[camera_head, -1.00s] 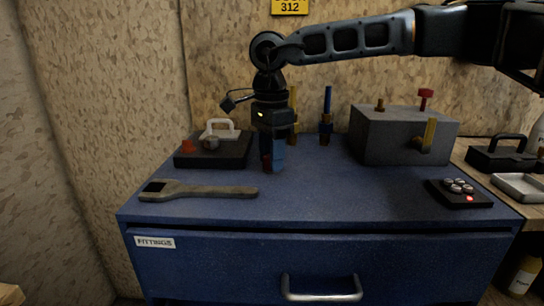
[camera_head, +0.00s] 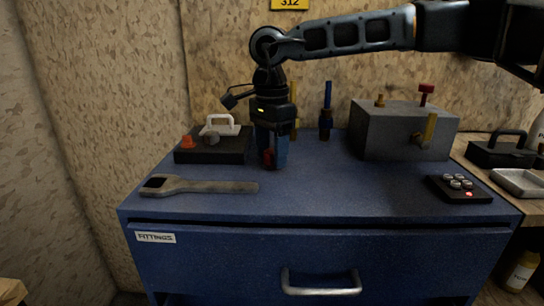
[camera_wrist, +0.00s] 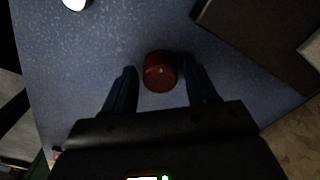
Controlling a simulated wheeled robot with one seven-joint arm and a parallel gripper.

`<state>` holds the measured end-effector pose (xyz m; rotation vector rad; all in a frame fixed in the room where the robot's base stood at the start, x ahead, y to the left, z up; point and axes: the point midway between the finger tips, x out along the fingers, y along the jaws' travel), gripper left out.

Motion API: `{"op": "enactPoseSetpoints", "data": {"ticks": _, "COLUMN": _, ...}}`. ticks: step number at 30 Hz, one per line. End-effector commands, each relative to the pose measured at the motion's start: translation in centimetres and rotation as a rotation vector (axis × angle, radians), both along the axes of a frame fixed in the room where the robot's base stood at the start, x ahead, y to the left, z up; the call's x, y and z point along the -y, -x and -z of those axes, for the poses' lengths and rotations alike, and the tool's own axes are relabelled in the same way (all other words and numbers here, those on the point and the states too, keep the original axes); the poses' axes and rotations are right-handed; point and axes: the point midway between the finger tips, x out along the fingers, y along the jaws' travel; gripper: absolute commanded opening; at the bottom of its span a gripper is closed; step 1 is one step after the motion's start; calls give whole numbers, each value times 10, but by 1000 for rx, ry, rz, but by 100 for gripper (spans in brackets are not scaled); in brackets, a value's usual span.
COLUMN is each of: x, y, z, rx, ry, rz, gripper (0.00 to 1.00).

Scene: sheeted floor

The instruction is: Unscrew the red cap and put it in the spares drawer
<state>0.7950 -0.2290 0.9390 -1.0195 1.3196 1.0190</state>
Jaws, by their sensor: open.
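My gripper (camera_head: 270,160) points straight down over the blue cabinet top, jaws open. A dark red, round cap-like thing (camera_wrist: 160,72) sits between its two fingertips in the wrist view, with a gap on each side. The same red (camera_head: 268,158) shows low at the fingers in the head view; what it sits on is hidden. The blue cabinet's front drawer (camera_head: 220,262) has a metal handle (camera_head: 321,284) and a label (camera_head: 155,237) reading FITTINGS; it looks shut. No label reading spares is visible.
A black box (camera_head: 212,153) with a white handle and an orange-red knob is left of my gripper. A wrench (camera_head: 200,187) lies in front. A grey block (camera_head: 402,135) with a red-topped fitting (camera_head: 426,90) and a black button pad (camera_head: 459,188) are at right. The middle top is clear.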

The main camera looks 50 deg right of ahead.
Motion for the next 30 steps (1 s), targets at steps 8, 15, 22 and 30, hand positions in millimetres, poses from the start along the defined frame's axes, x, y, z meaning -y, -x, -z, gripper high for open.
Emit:
{"op": "enactPoseSetpoints", "data": {"ticks": 8, "x": 0, "y": 0, "z": 1, "rx": 1, "ry": 0, "rz": 51, "gripper": 58}}
{"op": "enactPoseSetpoints", "data": {"ticks": 15, "x": 0, "y": 0, "z": 2, "rx": 1, "ry": 1, "rz": 353, "gripper": 58}}
{"op": "enactPoseSetpoints", "data": {"ticks": 22, "x": 0, "y": 0, "z": 2, "rx": 1, "ry": 1, "rz": 653, "gripper": 58}}
{"op": "enactPoseSetpoints", "data": {"ticks": 30, "x": 1, "y": 0, "z": 2, "rx": 3, "ry": 2, "rz": 1010, "gripper": 58}}
